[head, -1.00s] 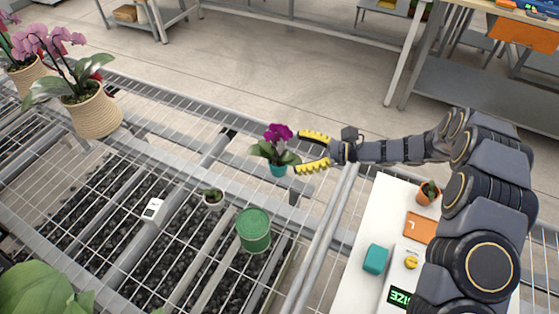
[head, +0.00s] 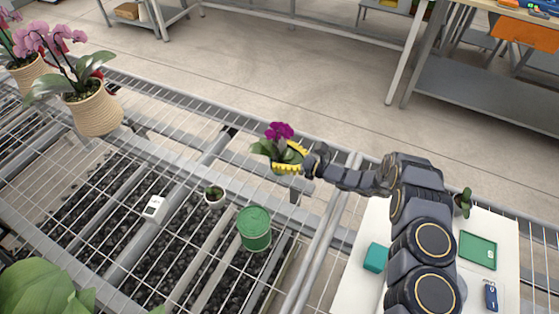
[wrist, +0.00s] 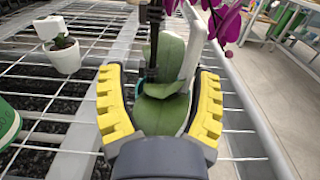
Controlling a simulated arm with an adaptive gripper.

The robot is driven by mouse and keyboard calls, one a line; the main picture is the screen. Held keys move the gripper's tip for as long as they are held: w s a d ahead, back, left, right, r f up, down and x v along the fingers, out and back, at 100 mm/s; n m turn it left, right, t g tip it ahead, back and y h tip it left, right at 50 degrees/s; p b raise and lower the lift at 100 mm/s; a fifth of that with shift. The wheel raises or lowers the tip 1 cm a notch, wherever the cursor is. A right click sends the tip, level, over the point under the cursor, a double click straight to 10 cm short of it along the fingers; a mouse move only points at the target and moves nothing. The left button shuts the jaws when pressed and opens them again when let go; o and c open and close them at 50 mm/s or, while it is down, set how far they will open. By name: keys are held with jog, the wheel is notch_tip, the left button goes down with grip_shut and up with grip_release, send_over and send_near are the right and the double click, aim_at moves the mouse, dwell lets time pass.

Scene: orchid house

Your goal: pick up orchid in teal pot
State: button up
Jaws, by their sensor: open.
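The orchid (head: 279,130) has magenta blooms and broad green leaves and stands upright on the wire bench. In the head view my gripper hides most of its teal pot. My gripper (head: 282,156) comes in from the right, its yellow-padded fingers open on either side of the plant's lower part. In the wrist view the orchid's leaves (wrist: 165,112) rise between the open fingers, with the stem and a pale upright piece behind. Only a sliver of teal shows behind the leaves, so I cannot tell whether the fingers touch the pot.
A small white pot (head: 215,199) with a plant and a green tin (head: 254,232) stand nearby on the mesh. A white box (head: 154,208) lies further left. Large pink orchids in a ribbed pot (head: 95,112) stand far left. A white tabletop (head: 352,268) holds several items at right.

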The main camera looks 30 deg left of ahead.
jog(key=shift+a, duration=0.95)
grip_shut()
jog(key=shift+r, duration=0.1)
